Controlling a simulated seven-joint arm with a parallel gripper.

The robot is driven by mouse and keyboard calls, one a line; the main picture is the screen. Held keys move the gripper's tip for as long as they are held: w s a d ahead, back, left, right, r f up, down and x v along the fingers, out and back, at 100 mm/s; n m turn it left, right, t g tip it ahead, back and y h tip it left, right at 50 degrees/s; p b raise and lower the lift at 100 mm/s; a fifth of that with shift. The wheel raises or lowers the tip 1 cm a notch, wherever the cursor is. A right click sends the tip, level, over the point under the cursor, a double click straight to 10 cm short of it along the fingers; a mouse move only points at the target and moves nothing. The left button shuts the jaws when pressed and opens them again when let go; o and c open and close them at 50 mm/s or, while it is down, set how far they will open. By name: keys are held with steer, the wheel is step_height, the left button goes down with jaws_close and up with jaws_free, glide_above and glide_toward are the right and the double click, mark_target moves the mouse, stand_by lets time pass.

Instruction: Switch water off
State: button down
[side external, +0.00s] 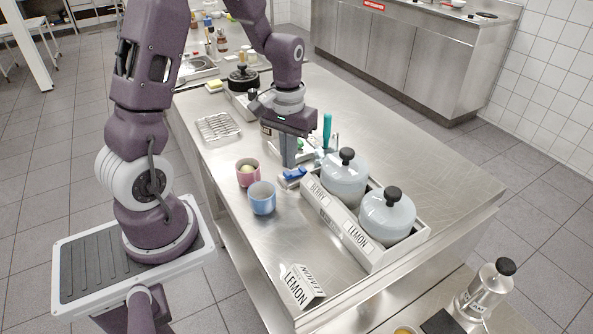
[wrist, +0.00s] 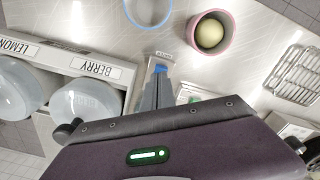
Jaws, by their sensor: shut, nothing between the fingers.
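A small blue piece (side external: 293,174) lies low on the steel counter, left of the white crate; it may be the water switch, but its shape is partly hidden. In the wrist view the blue piece (wrist: 160,69) shows at the fingertips, beside a small pale plate (wrist: 163,55). My gripper (side external: 289,164) points down with its fingers shut and empty, just above or against the blue piece; I cannot tell whether they touch. In the wrist view my gripper (wrist: 157,82) hides what lies beneath it. No running water can be made out.
A blue cup (side external: 262,198) and a pink cup (side external: 247,172) with a pale round thing stand left of my gripper. The white crate (side external: 338,228) with two lidded jars is at right. A teal-handled thing (side external: 327,130) stands behind. A wire rack (side external: 217,127) lies farther left.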

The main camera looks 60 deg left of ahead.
mark_target(289, 172)
steer(key=shift+f, duration=0.95)
stand_by(0.4)
steer(key=shift+r, duration=3.55)
steer(key=s+d+r+m+t, duration=0.5)
steer(key=s+d+r+m, duration=0.1)
steer(key=s+d+r, duration=0.7)
steer(key=shift+s+t, duration=0.3)
steer(key=shift+s, duration=0.65)
